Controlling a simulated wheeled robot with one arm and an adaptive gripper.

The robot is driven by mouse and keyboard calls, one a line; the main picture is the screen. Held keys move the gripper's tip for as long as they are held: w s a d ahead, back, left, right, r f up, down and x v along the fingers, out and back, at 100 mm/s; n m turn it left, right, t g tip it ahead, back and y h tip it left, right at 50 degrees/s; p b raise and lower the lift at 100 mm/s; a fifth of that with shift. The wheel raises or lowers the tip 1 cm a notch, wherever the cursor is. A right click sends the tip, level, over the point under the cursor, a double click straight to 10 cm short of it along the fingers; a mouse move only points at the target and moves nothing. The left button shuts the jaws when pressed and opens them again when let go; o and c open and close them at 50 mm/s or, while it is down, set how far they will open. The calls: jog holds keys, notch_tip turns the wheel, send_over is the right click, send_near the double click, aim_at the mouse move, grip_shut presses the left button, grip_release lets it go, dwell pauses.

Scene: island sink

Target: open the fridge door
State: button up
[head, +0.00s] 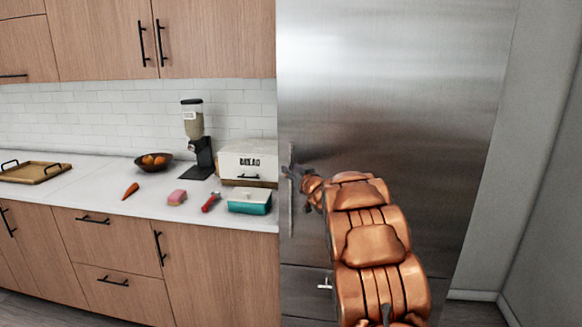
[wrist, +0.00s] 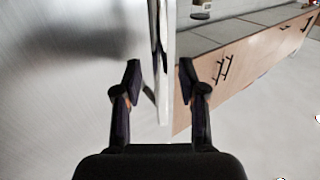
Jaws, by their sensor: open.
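The fridge (head: 400,80) is a tall stainless steel unit to the right of the counter. Its door looks closed in the head view. A vertical bar handle (head: 291,200) runs along the door's left edge. My gripper (head: 288,172) is at the upper part of this handle, partly hidden by my copper arm. In the wrist view my gripper (wrist: 160,75) is open, with one finger on each side of the pale handle (wrist: 165,95). The fingers look apart from the handle. The fridge door (wrist: 60,80) fills the left of the wrist view.
A counter (head: 100,200) stands left of the fridge, with a bread box (head: 246,165), a teal container (head: 249,203), a bowl of fruit (head: 153,161) and a dispenser (head: 199,140). A lower drawer handle (head: 325,284) sticks out below. A grey wall (head: 545,130) stands at right.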

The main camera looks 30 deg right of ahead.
jog(key=shift+w+d, duration=0.1)
jog(key=shift+w, duration=0.85)
grip_shut()
